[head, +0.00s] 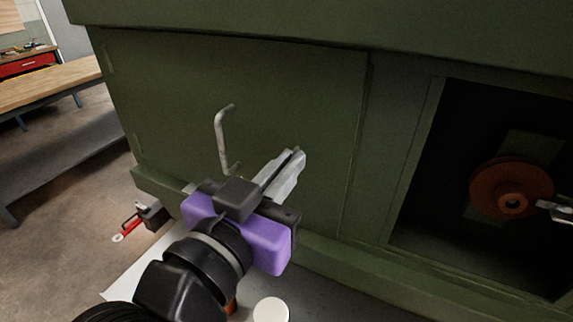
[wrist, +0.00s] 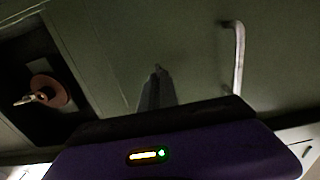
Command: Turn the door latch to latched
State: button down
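My gripper (head: 297,154), with a purple body and pale grey fingers, reaches to the green door panel (head: 300,80). The fingers lie close together and look shut, with their tips at or very near the panel. In the wrist view the fingertips (wrist: 157,70) point at the same panel. I cannot make out the latch itself; the fingers may hide it. A bent grey handle (head: 221,138) stands upright on the panel, left of the fingers in the head view. The handle also shows right of them in the wrist view (wrist: 238,58). Nothing shows clearly between the fingers.
A dark opening right of the panel holds a rust-red round pulley (head: 510,190) with a metal piece beside it. A green ledge runs below the panel. A wooden workbench (head: 50,85) stands at the left, and a red tool (head: 130,226) lies on the floor.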

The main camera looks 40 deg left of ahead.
jog(key=shift+f+m+b, duration=0.15)
jog(key=shift+m+b, duration=0.25)
jog(key=shift+b, duration=0.25)
jog(key=shift+d+f+m+b, duration=0.1)
jog(key=shift+m+b, duration=4.2)
jog(key=shift+b, duration=0.65)
jog(key=shift+d+m+b, duration=0.1)
jog(key=shift+m+b, duration=4.2)
jog(key=shift+b, duration=0.65)
jog(key=c, duration=1.6)
grip_release()
